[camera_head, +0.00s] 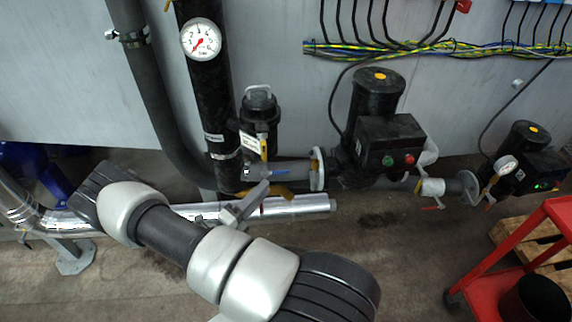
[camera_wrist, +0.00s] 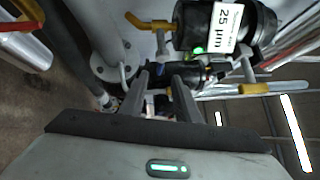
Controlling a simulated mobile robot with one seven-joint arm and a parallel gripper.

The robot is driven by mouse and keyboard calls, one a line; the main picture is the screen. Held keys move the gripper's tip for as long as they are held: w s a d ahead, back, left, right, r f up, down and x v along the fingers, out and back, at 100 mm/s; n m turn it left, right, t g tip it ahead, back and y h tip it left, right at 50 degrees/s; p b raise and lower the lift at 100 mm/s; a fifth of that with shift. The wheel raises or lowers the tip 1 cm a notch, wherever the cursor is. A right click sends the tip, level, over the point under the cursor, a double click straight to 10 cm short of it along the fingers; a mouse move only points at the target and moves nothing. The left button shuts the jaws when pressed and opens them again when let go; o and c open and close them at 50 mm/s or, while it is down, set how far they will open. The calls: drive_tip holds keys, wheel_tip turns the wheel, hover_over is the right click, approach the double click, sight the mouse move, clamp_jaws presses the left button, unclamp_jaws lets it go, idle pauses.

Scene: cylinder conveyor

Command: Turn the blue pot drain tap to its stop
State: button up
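A black pot (camera_head: 260,108) with a wire handle and a white tag stands against the wall pipe in the head view. A small blue lever (camera_head: 250,172), seemingly the drain tap, sits low beneath it, just above my gripper. My gripper (camera_head: 262,190) reaches up from below, close to the lever; contact cannot be told. In the wrist view the black pot with its "25 µm" label (camera_wrist: 224,27) is at the top. My gripper's fingers (camera_wrist: 161,80) are apart, pointing at dark fittings below the pot. The lever cannot be made out clearly there.
A yellow-orange handle (camera_wrist: 150,22) and another yellow handle (camera_wrist: 254,88) flank the pot in the wrist view. A silver pipe (camera_head: 300,205) runs low behind my gripper. A black pump (camera_head: 380,110) stands to the right, and a red cart (camera_head: 520,250) is at far right.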

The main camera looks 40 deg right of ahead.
sight(276, 172)
drive_tip(key=x, duration=1.2)
drive_tip(key=shift+d, duration=0.4)
clamp_jaws()
